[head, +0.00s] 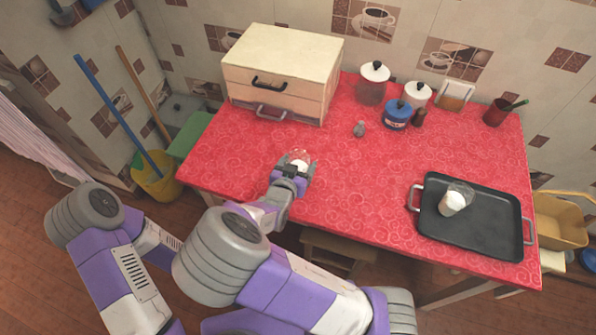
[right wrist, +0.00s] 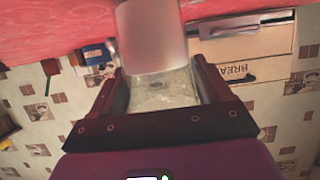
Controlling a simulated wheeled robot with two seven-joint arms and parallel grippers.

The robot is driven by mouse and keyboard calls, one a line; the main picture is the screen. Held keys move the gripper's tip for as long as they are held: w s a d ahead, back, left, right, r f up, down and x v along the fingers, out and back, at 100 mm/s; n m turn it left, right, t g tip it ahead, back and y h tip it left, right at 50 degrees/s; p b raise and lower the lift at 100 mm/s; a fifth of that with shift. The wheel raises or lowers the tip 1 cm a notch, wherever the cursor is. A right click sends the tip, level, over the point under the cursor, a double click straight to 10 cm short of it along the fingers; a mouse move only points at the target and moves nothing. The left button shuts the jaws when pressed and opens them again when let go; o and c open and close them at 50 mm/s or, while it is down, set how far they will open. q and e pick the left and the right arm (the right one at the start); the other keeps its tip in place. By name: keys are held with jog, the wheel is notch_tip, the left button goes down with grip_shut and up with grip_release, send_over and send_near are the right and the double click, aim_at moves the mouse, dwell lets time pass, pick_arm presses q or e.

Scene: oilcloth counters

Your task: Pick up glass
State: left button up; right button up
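A clear glass (head: 300,157) with white contents stands at the front left part of the red counter. My right gripper (head: 296,168) is at this glass, with one finger on each side. A second glass (head: 455,199) with white contents is on the black tray (head: 485,238) at the right. My left gripper is out of view.
A bread box (head: 282,65) stands behind my right gripper. Jars (head: 374,78), a blue pot (head: 396,116), a small grey item (head: 360,129) and a dark red cup (head: 497,112) stand toward the back. The counter (head: 350,185) between gripper and tray is clear.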

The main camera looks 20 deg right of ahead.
jog(key=c, duration=0.7)
jog(key=shift+r, duration=0.1)
